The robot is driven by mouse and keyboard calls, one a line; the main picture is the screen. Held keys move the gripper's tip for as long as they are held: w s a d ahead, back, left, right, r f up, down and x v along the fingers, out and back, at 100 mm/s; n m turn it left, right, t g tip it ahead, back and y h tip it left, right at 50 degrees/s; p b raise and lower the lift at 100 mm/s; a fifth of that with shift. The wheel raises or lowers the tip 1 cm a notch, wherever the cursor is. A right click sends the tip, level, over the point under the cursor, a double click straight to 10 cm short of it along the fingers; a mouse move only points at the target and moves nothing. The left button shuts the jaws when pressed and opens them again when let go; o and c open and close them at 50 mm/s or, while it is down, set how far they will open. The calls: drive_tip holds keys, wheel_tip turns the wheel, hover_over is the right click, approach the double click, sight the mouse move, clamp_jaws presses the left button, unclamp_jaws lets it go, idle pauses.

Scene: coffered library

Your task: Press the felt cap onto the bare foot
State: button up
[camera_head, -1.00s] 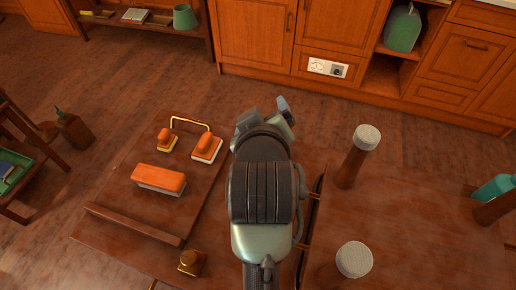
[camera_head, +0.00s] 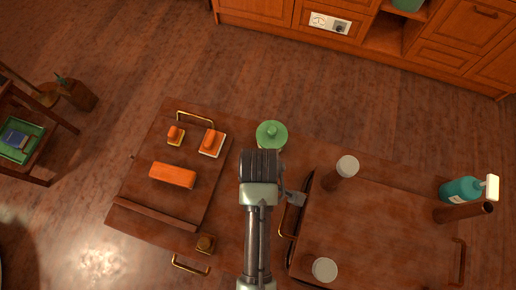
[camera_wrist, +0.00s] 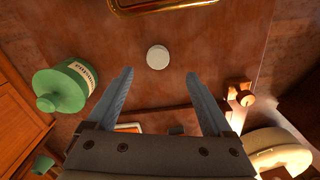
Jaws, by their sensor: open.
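A round white disc, looking like the felt cap (camera_wrist: 157,57), lies flat on the wooden surface in the wrist view, beyond and between my fingertips. I do not see it in the head view, where my arm covers part of the table. My gripper (camera_wrist: 160,73) is open and empty, with its two fingers spread. Upturned legs stand at the right in the head view. The back leg (camera_head: 338,181) and the front-left leg carry white caps (camera_head: 346,166) (camera_head: 324,269). The right leg, the bare foot (camera_head: 464,212), has a dark, uncapped end.
A green lidded jar (camera_head: 272,135) stands near my arm. A teal bottle (camera_head: 461,190) stands close behind the bare foot. Orange-topped blocks (camera_head: 173,176) and a wooden strip (camera_head: 155,220) occupy the left board. Brass handles (camera_head: 190,266) rise at the edges.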

drive_tip(key=f, duration=0.8)
drive_tip(key=shift+w+a+f, duration=0.1)
drive_tip(key=shift+w+f, duration=0.05)
drive_tip(key=shift+w, duration=0.1)
clamp_jaws()
